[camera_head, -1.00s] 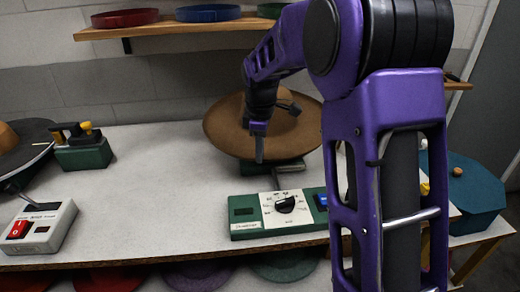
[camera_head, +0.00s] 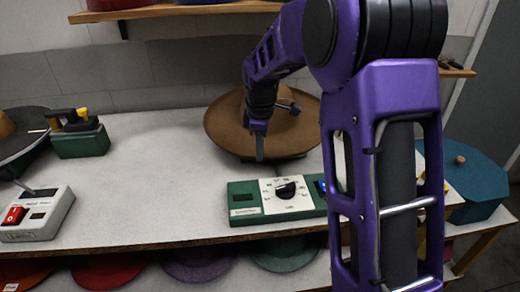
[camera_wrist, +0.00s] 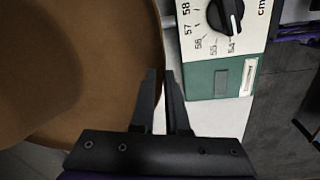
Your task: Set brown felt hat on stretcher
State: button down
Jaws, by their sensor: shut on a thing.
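The brown felt hat (camera_head: 222,128) is over the back middle of the table, its wide brim toward me. It covers most of the stretcher's rear part, so I cannot tell whether it rests there. The stretcher's green control box (camera_head: 243,198), with a white dial panel, stands just in front. My gripper (camera_head: 260,158) is at the hat's front brim, shut on it. In the wrist view the fingers (camera_wrist: 161,72) stand on either side of the brim edge of the hat (camera_wrist: 110,60), beside the control box (camera_wrist: 222,80).
A green device with a black and yellow handle (camera_head: 79,140) and a dark press with a hat (camera_head: 20,135) are at left. A switch box (camera_head: 38,213) stands front left. A teal box (camera_head: 475,182) is at right. A wooden shelf (camera_head: 170,10) hangs above.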

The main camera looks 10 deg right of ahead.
jog(key=shift+f+b, duration=0.7)
jog(key=shift+f, duration=0.65)
dwell(0.3)
jog(key=c, duration=0.8)
grip_release()
jog(key=shift+c, duration=0.2)
